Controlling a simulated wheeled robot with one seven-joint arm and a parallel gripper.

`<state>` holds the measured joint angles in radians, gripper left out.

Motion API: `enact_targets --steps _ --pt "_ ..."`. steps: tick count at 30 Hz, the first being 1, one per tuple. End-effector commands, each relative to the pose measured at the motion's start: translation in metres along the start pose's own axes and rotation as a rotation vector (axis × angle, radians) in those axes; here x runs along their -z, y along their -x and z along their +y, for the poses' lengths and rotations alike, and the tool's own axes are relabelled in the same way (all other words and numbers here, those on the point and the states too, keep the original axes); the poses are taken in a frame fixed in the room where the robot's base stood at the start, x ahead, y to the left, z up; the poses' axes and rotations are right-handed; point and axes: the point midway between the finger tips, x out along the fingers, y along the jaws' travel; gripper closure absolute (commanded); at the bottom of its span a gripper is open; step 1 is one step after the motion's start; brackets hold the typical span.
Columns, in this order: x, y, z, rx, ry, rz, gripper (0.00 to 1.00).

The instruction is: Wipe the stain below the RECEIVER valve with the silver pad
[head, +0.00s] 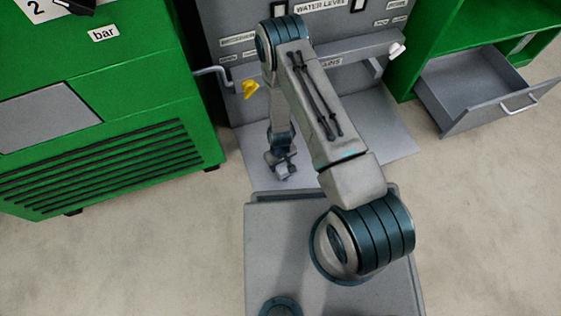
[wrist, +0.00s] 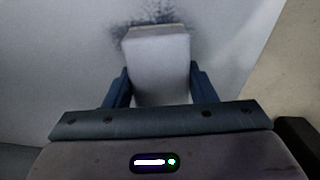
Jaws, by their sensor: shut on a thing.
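The silver pad (wrist: 160,75) is held between the two fingers of my gripper (wrist: 158,88) in the wrist view. The dark, speckled stain (wrist: 150,20) lies on a pale grey surface around the pad's far end, and the pad hides part of it. I cannot tell whether the pad touches the surface. In the head view my gripper (head: 282,168) points down over the grey floor plate (head: 385,130) in front of the panel. The stain cannot be made out there. A yellow valve handle (head: 250,89) is left of my arm. I cannot read a RECEIVER label.
A green cabinet (head: 110,90) with a slatted front stands at left. A green shelf unit (head: 460,35) with an open grey drawer (head: 475,95) is at right. The grey panel (head: 225,20) with a protruding ledge (head: 350,48) stands behind my arm. Bare floor lies at lower right.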

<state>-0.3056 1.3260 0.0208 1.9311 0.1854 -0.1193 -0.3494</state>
Motion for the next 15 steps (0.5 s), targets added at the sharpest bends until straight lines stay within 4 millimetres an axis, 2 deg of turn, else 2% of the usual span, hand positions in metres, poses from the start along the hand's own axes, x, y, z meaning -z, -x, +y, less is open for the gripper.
enact_targets --steps 11,15 --pt "-0.0002 -0.0060 0.0000 0.000 0.000 0.000 0.79" --pt "-0.0086 -0.0049 -0.0017 0.001 -0.001 -0.003 0.79"
